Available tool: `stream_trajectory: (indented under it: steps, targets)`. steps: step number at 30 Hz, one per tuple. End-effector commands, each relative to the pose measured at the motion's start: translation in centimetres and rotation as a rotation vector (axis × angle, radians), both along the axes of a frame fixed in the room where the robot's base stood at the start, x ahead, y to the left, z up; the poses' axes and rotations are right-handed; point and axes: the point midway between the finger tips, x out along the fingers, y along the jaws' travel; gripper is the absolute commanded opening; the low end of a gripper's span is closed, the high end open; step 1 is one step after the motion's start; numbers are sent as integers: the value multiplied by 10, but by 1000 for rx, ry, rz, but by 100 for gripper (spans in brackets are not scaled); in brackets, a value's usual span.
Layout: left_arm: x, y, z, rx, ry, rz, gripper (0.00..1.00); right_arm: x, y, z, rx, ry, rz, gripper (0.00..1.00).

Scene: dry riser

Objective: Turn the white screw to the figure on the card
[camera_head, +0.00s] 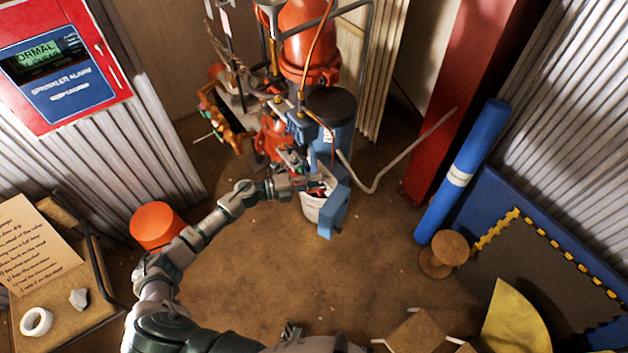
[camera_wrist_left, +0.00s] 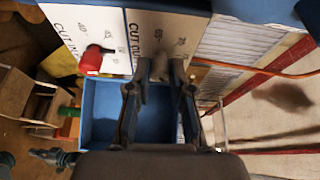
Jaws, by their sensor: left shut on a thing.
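My left gripper (camera_head: 318,188) is at a blue box (camera_head: 335,212) on the red pipework in the head view. In the left wrist view, its fingers (camera_wrist_left: 160,72) are closed around a pale screw (camera_wrist_left: 160,66) on the white panel marked CUT OUT (camera_wrist_left: 172,28); the fingers hide much of it. A red knob (camera_wrist_left: 95,58) is on the neighbouring CUT IN panel (camera_wrist_left: 75,28). A cream card with handwriting (camera_head: 32,245) lies at the far left in the head view; its words are too small to read.
A white bucket (camera_head: 313,207) is below the blue box. Red pipework (camera_head: 305,40) and a dark-lidded blue drum (camera_head: 332,105) stand behind. A bent grey pipe (camera_head: 385,180) is to the right. An orange bucket (camera_head: 157,224) is near my left arm. The middle floor is clear.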

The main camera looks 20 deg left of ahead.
Motion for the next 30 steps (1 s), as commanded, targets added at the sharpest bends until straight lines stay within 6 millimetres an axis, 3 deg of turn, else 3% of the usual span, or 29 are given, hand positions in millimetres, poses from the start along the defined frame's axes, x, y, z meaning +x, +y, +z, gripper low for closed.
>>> stream_trajectory:
  steps: [11, 12, 15, 25, 30]
  targets:
    - [0, 0, -2, 5, 0, 3, 0, -1, 0, -1, 0, 2, 0, 0]
    - [0, 0, -2, 5, 0, 2, 26, -1, 0, -1, 0, 2, 0, 0]
    - [0, 0, -2, 5, 0, 2, 46, -1, 0, -1, 0, 2, 0, 0]
    - [-3, 5, -1, 3, -2, 1, 46, -1, -1, 0, 1, -1, -3, 0]
    - [-15, 27, -2, 5, 1, 2, 46, -1, -1, 0, 0, -1, -2, 0]
